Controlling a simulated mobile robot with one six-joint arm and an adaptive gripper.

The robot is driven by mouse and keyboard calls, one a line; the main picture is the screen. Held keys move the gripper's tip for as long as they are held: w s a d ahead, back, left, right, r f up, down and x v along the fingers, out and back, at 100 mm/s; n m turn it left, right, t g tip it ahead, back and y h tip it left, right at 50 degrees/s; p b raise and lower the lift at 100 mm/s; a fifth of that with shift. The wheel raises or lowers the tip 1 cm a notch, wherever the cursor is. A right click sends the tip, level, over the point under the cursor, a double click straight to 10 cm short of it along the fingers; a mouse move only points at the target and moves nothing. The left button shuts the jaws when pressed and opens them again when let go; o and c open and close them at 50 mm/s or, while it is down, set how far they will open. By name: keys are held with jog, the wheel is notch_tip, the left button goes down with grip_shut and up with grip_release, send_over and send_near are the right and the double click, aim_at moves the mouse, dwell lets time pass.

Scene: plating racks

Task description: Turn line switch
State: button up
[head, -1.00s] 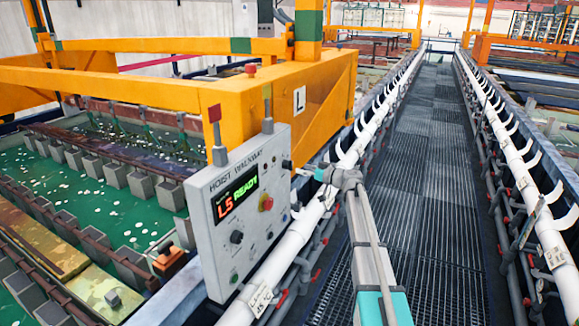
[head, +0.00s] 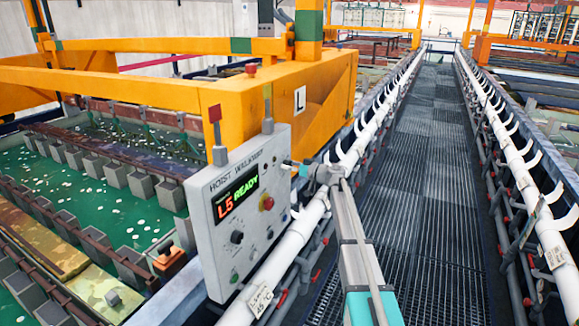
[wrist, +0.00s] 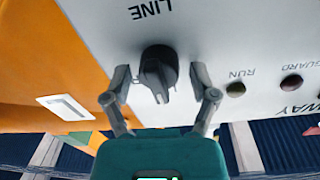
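The line switch (wrist: 158,72) is a dark round knob with a raised grip bar. It sits on a pale panel beside the upside-down word LINE in the wrist view. My gripper (wrist: 160,76) is open, with one finger on each side of the knob and small gaps showing. Whether the fingertips reach past the knob's face is hard to tell. In the head view my gripper (head: 296,167) is at the upper right edge of the grey control panel (head: 212,265). The switch is too small there to make out clearly.
The panel has a lit display (head: 236,199) reading L5 READY, a red button (head: 266,203) and other knobs. An orange hoist frame (head: 225,110) stands behind it. White rails (head: 305,225) flank the grated walkway (head: 420,200), which is clear. Green tanks (head: 95,210) lie left.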

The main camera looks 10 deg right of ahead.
jog(key=c, duration=0.8)
jog(key=shift+c, duration=0.2)
jog(key=shift+m, duration=0.4)
jog(key=m, duration=1.1)
jog(key=shift+w+d+g+p, duration=0.1)
jog(key=shift+g+p, duration=0.2)
jog(key=shift+p, duration=0.1)
jog(key=o, duration=1.2)
jog(key=shift+c, duration=0.2)
